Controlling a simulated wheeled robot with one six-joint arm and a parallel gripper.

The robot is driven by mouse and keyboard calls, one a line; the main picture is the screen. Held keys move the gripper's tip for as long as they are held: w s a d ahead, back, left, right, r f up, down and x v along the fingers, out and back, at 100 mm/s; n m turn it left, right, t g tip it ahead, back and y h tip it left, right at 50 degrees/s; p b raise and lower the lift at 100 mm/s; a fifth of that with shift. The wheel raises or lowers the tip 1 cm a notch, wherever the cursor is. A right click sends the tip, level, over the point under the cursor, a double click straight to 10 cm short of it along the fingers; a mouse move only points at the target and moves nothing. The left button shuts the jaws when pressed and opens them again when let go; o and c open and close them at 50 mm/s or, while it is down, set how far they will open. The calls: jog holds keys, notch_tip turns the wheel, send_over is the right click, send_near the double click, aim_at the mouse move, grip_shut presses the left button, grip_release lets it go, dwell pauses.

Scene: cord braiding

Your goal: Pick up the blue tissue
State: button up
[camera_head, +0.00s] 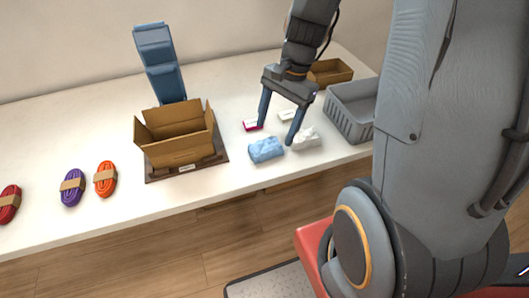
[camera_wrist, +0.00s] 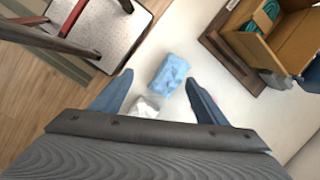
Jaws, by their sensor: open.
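The blue tissue (camera_head: 266,150) is a crumpled light-blue packet lying on the white table near its front edge. It also shows in the wrist view (camera_wrist: 169,75), ahead of the fingertips and between their lines. My gripper (camera_head: 278,130) is open and empty above the table, with its fingers pointing down behind the blue tissue. In the wrist view my gripper (camera_wrist: 158,82) has its two fingers wide apart. A white tissue (camera_head: 305,139) lies just right of the blue one; it is partly seen in the wrist view (camera_wrist: 146,105) near the left finger.
An open cardboard box (camera_head: 176,136) on a dark mat stands left of the tissue. A grey basket (camera_head: 351,110) and a small brown box (camera_head: 330,72) stand to the right. A pink-red item (camera_head: 252,125) and a white item (camera_head: 288,115) lie near my fingers. Bundled cords (camera_head: 72,187) lie far left.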

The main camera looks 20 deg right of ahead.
aim_at(263, 151)
jog(key=w+f+m, duration=0.1)
jog(key=w+m+y, duration=0.1)
jog(key=m, duration=0.1)
jog(key=w+d+f+m, duration=0.1)
jog(key=m, duration=0.1)
jog(key=shift+w+f+y+b, duration=0.2)
jog(key=shift+f+y+b, duration=0.1)
jog(key=shift+f, duration=0.05)
jog(key=shift+w+a+f, duration=0.1)
jog(key=shift+a+f, duration=0.1)
jog(key=shift+f, duration=0.1)
jog(key=shift+p+x, duration=0.7)
jog(key=shift+x, duration=2.8)
jog(key=shift+d+f, duration=0.15)
jog(key=shift+f, duration=0.1)
jog(key=c, duration=1.1)
jog(key=shift+r, duration=0.1)
notch_tip(263, 151, up, 10)
jog(key=shift+b, duration=0.45)
